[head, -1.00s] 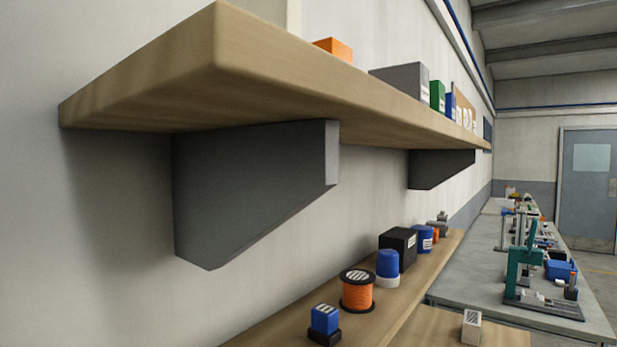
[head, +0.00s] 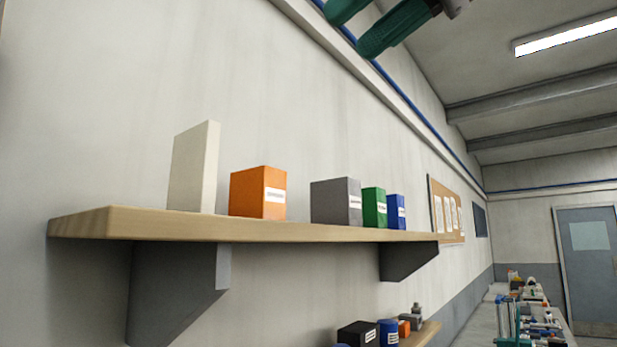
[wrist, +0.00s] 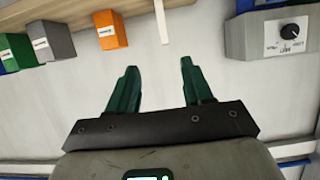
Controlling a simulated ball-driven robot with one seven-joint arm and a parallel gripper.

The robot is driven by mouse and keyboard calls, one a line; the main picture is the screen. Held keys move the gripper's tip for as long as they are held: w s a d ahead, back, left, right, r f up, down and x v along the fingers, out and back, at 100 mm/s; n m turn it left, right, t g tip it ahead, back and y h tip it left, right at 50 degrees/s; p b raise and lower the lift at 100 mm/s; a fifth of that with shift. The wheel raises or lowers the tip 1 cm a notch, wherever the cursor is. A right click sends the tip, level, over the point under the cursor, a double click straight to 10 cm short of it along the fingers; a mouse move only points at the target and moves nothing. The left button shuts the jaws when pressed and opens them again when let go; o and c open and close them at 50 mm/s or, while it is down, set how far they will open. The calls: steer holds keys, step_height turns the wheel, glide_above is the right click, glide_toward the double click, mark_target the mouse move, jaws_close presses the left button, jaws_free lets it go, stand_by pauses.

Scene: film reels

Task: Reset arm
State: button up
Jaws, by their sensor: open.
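My gripper (wrist: 156,88) shows in the wrist view with two green fingers spread apart and nothing between them. In the head view only its green fingers (head: 395,30) show at the top edge, high above the wall shelf and close to the ceiling line. The gripper is apart from everything on the shelf.
A wooden shelf (head: 250,229) on grey brackets holds a white panel (head: 195,168), an orange box (head: 258,193), a grey box (head: 336,201), a green box (head: 374,207) and a blue box (head: 396,211). A grey dial box (wrist: 268,35) shows in the wrist view. Benches lie lower right.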

steer(key=w+d+f+m, duration=0.2)
steer(key=w+d+f, duration=0.1)
steer(key=w+f, duration=0.7)
steer(key=w+d+f+m, duration=0.2)
steer(key=w+d+f, duration=0.2)
steer(key=w+f, duration=0.55)
steer(key=d+f+m+h+b, duration=0.1)
steer(key=d+f+m+h, duration=0.1)
steer(key=f, duration=1.4)
steer(key=d+f+m+h, duration=0.1)
steer(key=d+f+m, duration=0.1)
steer(key=f, duration=1.5)
steer(key=s+d+f+m+g+h, duration=0.1)
steer(key=s+d+f+m+h, duration=0.1)
steer(key=s+f, duration=0.8)
steer(key=s+d+f+m+g+h, duration=0.15)
steer(key=s+f, duration=0.25)
steer(key=f, duration=1.3)
steer(key=s+d+f+g+h, duration=0.2)
steer(key=s+f, duration=0.4)
steer(key=s, duration=0.6)
steer(key=s+d+f+g+h, duration=0.2)
steer(key=s+d+f, duration=0.2)
steer(key=s, duration=0.8)
step_height(320, 180, down, 2)
steer(key=shift+d+f+g+b, duration=0.2)
steer(key=shift+f+g+b, duration=0.05)
steer(key=shift+g+b, duration=0.15)
steer(key=shift+s, duration=0.1)
